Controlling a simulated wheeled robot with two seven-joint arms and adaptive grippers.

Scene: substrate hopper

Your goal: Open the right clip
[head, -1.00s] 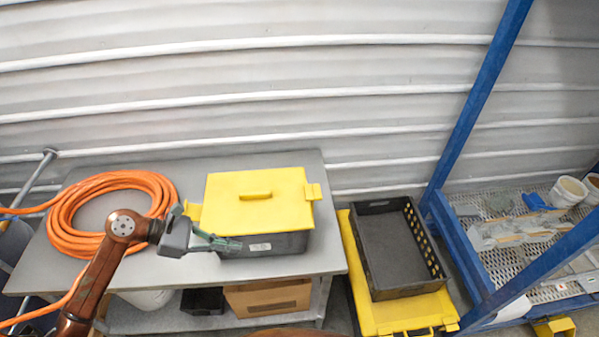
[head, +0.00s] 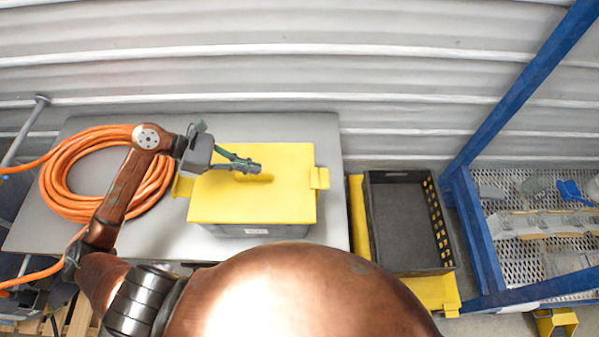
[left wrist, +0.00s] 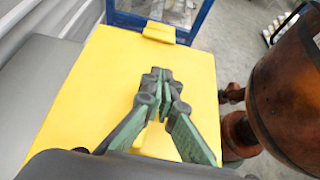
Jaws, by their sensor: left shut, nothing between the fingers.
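The substrate hopper is a dark grey box (head: 262,231) with a yellow lid (head: 290,200), standing on the grey table. The right clip (head: 320,178) is a yellow tab at the lid's right edge; it also shows at the top of the left wrist view (left wrist: 158,33). It appears to lie against the lid's edge. The left clip (head: 183,187) is partly visible at the lid's left side. My left gripper (head: 257,168) is shut and empty above the lid, near its handle (head: 262,178), and apart from the right clip. My right gripper is not in view.
A coiled orange hose (head: 62,185) lies on the table (head: 110,245) to the left. A black crate (head: 405,225) sits right of the table. A blue frame (head: 475,230) with a mesh shelf stands at the far right. A corrugated wall rises behind.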

